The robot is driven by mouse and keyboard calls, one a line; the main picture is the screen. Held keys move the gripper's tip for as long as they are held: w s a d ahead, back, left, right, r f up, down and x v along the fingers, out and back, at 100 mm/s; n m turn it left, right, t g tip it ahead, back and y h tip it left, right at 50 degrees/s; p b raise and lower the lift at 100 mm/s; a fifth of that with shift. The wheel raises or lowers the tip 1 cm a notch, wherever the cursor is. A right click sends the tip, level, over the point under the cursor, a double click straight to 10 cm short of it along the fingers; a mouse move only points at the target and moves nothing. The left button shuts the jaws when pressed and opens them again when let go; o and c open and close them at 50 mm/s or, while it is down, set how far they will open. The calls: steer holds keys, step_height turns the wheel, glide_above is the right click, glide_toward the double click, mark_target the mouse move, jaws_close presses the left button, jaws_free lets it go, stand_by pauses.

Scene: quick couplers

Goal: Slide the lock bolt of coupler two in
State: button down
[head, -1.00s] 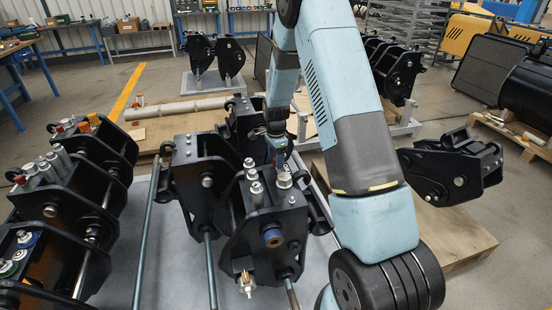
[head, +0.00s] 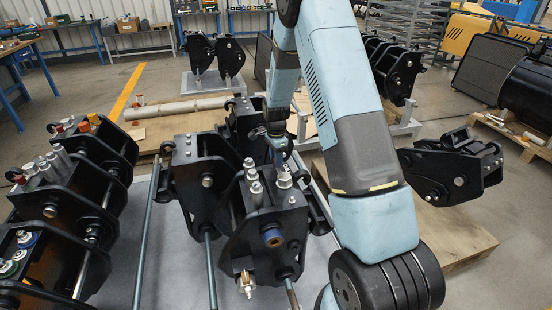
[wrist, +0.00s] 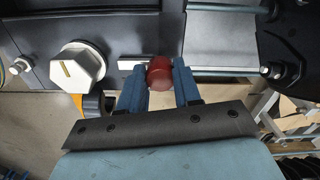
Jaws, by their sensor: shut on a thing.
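In the wrist view my gripper (wrist: 161,84) has its two blue fingers closed on a red round knob (wrist: 159,70), which I take for the lock bolt's handle. The knob sits at the edge of a dark coupler plate (wrist: 118,22). A pale bar (wrist: 131,65) lies in the plate just left of the knob. In the head view my arm reaches down behind the front black coupler (head: 262,222), and the fingers and knob are hidden there. I cannot read which coupler is numbered two.
A large white hex head (wrist: 78,68) is left of my fingers in the wrist view. More black couplers (head: 75,185) stand at the left in the head view. A separate black coupler (head: 452,176) rests on a wooden pallet at the right.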

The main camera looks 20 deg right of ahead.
mark_target(278, 170)
steer(key=shift+s, duration=1.35)
steer(key=c, duration=0.8)
jaws_free()
steer(key=shift+r, duration=0.15)
step_height(278, 170, up, 13)
steer(key=shift+r, duration=0.2)
steer(key=shift+r, duration=0.1)
